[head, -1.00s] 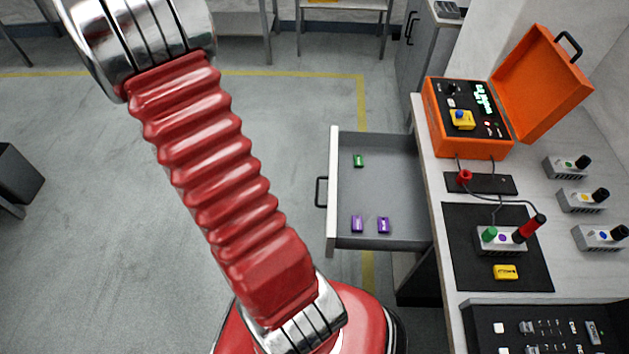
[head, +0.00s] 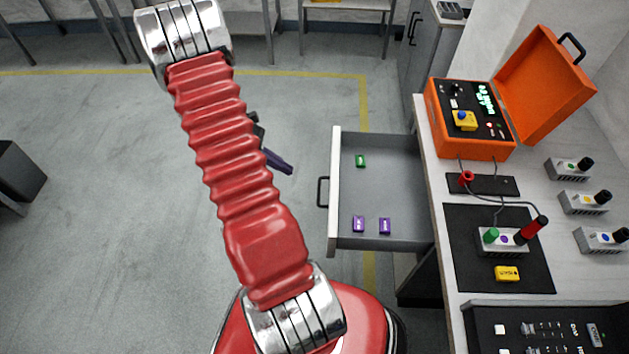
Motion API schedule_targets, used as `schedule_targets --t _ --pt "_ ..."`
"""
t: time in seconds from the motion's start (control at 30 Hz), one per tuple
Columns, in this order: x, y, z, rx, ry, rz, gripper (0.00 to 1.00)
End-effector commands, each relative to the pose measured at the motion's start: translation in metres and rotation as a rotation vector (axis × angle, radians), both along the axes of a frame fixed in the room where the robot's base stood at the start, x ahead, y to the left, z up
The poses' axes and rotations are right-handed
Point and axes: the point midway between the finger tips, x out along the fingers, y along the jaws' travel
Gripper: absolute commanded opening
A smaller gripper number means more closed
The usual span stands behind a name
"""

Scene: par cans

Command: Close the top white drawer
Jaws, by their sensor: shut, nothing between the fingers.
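The white drawer (head: 334,190) stands pulled out to the left from under the workbench, its white front facing left with a dark handle (head: 322,191). Inside it lie a green block (head: 361,161) and two purple blocks, one on the left (head: 358,224) and one on the right (head: 384,226). My gripper (head: 290,171) shows partly from behind my red arm as a dark purple finger shape. It is shut and empty, to the left of the drawer front and apart from the handle.
The workbench (head: 433,180) on the right bears an open orange case (head: 470,143), a black mat (head: 515,283) with a cabled grey box, and several small grey boxes with knobs. The floor (head: 110,200) left of the drawer is clear.

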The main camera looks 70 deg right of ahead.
Motion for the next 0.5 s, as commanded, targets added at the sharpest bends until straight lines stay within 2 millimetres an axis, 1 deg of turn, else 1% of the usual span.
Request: schedule_targets --t 0.13,0.27,0.5 --pt "-0.005 -0.001 -0.005 0.001 0.001 0.000 0.00" --pt "-0.015 -0.002 -0.015 0.002 0.001 -0.002 0.00" --pt "-0.040 -0.008 -0.040 0.003 0.002 -0.003 0.00"
